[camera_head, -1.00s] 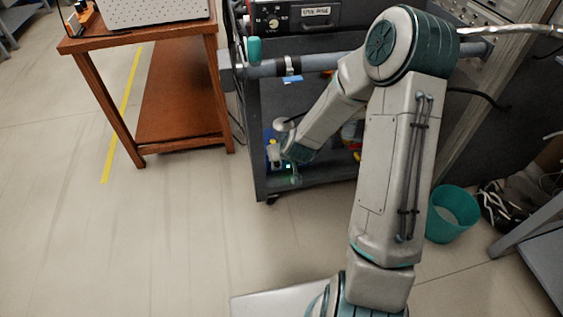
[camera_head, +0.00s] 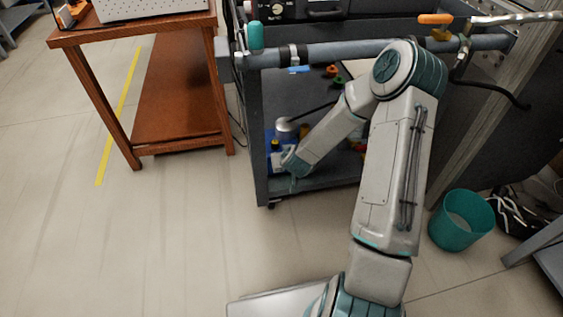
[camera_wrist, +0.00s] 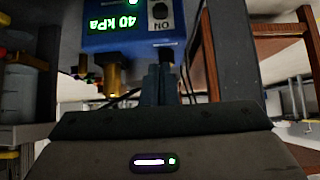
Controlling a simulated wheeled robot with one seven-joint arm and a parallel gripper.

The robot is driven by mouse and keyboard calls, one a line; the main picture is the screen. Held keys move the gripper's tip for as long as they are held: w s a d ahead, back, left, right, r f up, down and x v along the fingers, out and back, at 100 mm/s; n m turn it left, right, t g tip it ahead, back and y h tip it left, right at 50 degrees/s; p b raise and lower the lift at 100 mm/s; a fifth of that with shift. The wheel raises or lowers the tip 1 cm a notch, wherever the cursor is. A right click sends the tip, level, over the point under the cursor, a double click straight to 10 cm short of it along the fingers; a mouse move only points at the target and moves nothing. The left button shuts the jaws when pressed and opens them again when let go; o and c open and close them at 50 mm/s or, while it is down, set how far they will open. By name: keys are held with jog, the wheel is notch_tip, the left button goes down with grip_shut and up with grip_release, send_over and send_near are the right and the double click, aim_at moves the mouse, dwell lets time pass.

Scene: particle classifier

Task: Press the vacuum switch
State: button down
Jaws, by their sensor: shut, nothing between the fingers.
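The blue vacuum device (camera_wrist: 120,38) fills the top of the wrist view, with a green display (camera_wrist: 117,25) reading 40 kPa.
The dark cart (camera_head: 257,110) has a grey rail (camera_head: 340,52) along its top. A brown wooden table (camera_head: 190,25) stands to the left. A teal bin (camera_head: 462,222) is on the floor at right. A brass fitting (camera_wrist: 115,75) hangs under the device. The floor in front is open.

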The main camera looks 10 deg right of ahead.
jog(key=s+f+b+x, duration=0.2)
jog(key=b+x, duration=0.3)
jog(key=x, duration=0.7)
jog(key=shift+b, duration=0.3)
jog(key=shift+a, duration=0.1)
jog(key=shift+f+b, duration=0.65)
jog(key=shift+f, duration=0.75)
jog(key=shift+r, duration=0.1)
